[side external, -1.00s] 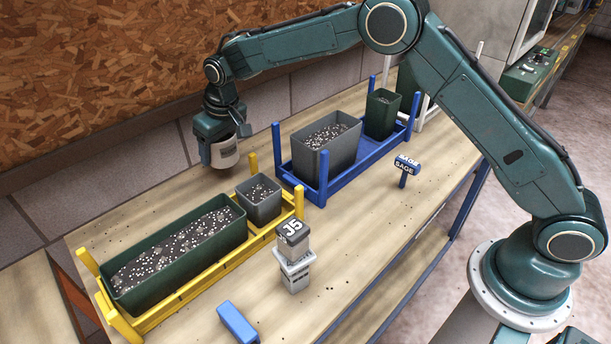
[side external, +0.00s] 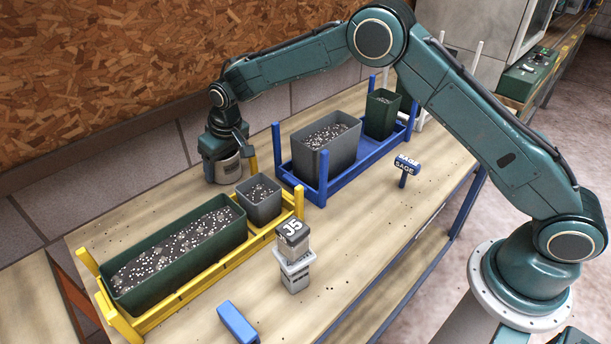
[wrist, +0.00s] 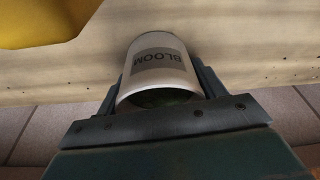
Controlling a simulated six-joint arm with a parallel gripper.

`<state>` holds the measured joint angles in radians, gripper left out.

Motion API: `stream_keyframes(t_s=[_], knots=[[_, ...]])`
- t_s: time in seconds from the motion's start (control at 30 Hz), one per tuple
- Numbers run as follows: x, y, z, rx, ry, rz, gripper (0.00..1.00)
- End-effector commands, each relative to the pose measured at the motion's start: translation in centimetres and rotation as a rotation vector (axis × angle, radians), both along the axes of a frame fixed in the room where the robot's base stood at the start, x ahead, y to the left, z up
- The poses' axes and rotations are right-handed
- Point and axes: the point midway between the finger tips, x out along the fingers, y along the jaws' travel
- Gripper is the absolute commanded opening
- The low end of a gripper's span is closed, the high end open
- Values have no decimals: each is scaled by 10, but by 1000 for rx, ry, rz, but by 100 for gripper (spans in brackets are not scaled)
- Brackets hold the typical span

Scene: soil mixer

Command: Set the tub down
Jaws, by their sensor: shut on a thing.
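The tub (wrist: 160,67) is a white cylinder with a grey label reading BLOOM. In the wrist view it sits between the two fingers of my gripper (wrist: 158,88), which is shut on it. In the side view the tub (side external: 228,168) is partly hidden by my gripper (side external: 224,160). It is low at the back of the wooden table (side external: 240,300), just behind the yellow rack's back corner post. I cannot tell whether its base touches the table.
The yellow rack (side external: 178,304) holds a long green planter (side external: 185,268) and a small grey pot (side external: 262,210). The blue rack (side external: 330,186) holds a grey planter (side external: 335,160) and a green pot (side external: 382,118).

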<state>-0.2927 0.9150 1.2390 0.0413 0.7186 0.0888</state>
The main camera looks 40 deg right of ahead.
Motion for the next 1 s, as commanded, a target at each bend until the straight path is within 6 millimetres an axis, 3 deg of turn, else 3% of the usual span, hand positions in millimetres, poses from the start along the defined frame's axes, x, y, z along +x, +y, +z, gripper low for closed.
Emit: stream_keyframes(t_s=[0.17, 0.2, 0.3, 0.73, 1.0], knots=[[0, 0, -2, 0, -1, 0, 41], [0, 0, -3, 0, 0, 0, 71], [0, 0, -3, 0, 0, 0, 91], [0, 0, 1, 0, -1, 0, 91], [-6, -1, 24, 1, -3, 0, 91]])
